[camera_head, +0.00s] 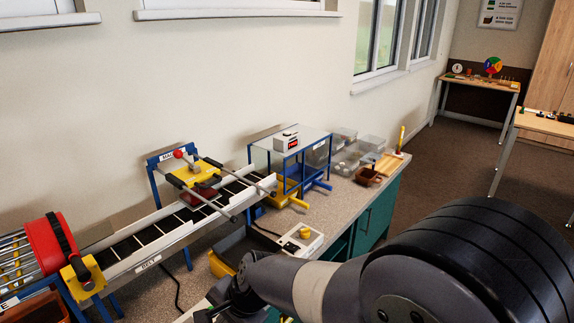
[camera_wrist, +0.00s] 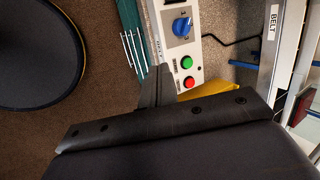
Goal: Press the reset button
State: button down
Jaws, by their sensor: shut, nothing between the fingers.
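A white control box with a yellow button (camera_head: 304,233) stands on the counter in the head view. A second white box with red on it (camera_head: 286,141) sits on top of a blue-framed clear guard. In the wrist view a light panel carries a blue knob (camera_wrist: 181,26), a green button (camera_wrist: 187,62) and a red button (camera_wrist: 190,82). I cannot read which button is marked reset. My gripper (camera_wrist: 160,72) is shut and empty, just left of the panel in the wrist view. In the head view it is mostly hidden at the bottom edge.
A conveyor belt (camera_head: 148,264) with a yellow clamp frame (camera_head: 196,173) runs along the wall. Clear tubs (camera_head: 343,136) and a brown tray (camera_head: 368,176) are further along the counter. A cable lies near the panel.

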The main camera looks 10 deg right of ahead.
jog(key=w+a+r+m+y+p, duration=0.1)
jog(key=a+r+m+p, duration=0.1)
jog(key=a+r+p, duration=0.3)
jog(key=w+a+r+m+t+y+p, duration=0.1)
jog(key=a+r+p, duration=0.4)
jog(key=r, duration=0.6)
jog(key=w+a+r+m+y+p, duration=0.1)
jog(key=w+a+r+m+p, duration=0.1)
jog(key=a+r+p, duration=0.3)
notch_tip(320, 180, up, 4)
jog(key=shift+f+m+p, duration=0.1)
jog(key=shift+m+p, duration=0.3)
jog(key=shift+p, duration=0.55)
jog(key=shift+d, duration=0.1)
